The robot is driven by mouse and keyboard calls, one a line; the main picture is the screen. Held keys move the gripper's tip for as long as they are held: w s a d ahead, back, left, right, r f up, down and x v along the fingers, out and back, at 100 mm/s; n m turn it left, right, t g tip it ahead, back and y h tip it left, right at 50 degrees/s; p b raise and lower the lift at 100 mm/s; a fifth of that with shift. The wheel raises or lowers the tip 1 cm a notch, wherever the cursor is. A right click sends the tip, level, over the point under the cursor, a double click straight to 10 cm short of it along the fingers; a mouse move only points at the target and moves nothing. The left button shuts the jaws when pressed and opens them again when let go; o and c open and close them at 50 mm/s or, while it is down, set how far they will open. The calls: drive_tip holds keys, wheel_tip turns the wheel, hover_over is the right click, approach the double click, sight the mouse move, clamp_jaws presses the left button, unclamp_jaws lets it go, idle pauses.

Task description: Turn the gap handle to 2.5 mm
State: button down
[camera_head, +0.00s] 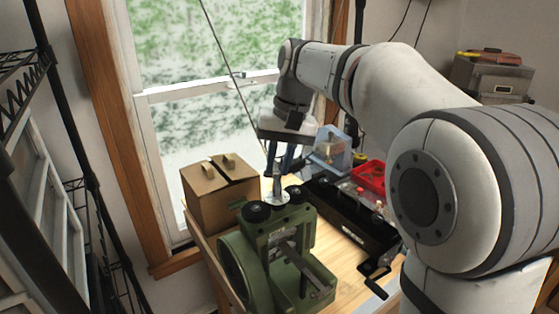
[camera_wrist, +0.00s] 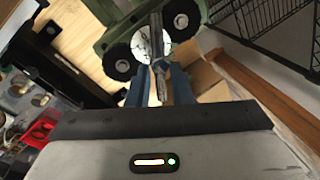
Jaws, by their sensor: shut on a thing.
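A green rolling mill (camera_head: 290,240) stands on the wooden bench, with two black round knobs on its top. Between the knobs is a pale round dial (camera_head: 279,198), which also shows in the wrist view (camera_wrist: 143,46). The gap handle (camera_wrist: 157,48) is a thin metal bar rising over the dial. My gripper (camera_head: 278,177) points down above the mill, its blue fingers shut on the handle; the fingers also show in the wrist view (camera_wrist: 158,82). The fingers partly hide the handle, and the dial's markings are too small to read.
A cardboard box (camera_head: 218,193) stands behind and left of the mill. A long black machine (camera_head: 345,218) with a crank lies to its right. A red tray (camera_head: 368,174) and a clear bin (camera_head: 331,150) are farther back. Little bench (camera_head: 345,266) is bare.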

drive_tip(key=c, duration=1.3)
unclamp_jaws()
drive_tip(key=shift+r, duration=0.1)
wheel_tip(320, 180, up, 8)
drive_tip(key=d, duration=0.1)
drive_tip(key=shift+d+f, duration=0.25)
drive_tip(key=shift+d, duration=0.05)
drive_tip(key=shift+w, duration=0.1)
drive_tip(key=s+d+f+t, duration=0.1)
drive_tip(key=s+d+f, duration=0.3)
drive_tip(key=s+f, duration=0.3)
drive_tip(key=s+d+f+t+h, duration=0.1)
drive_tip(key=s+d+f, duration=0.3)
drive_tip(key=s+f, duration=0.3)
drive_tip(key=s+d+f+m+t+h, duration=0.1)
drive_tip(key=s+d+f, duration=0.4)
drive_tip(key=s+f, duration=0.2)
drive_tip(key=shift+f, duration=0.25)
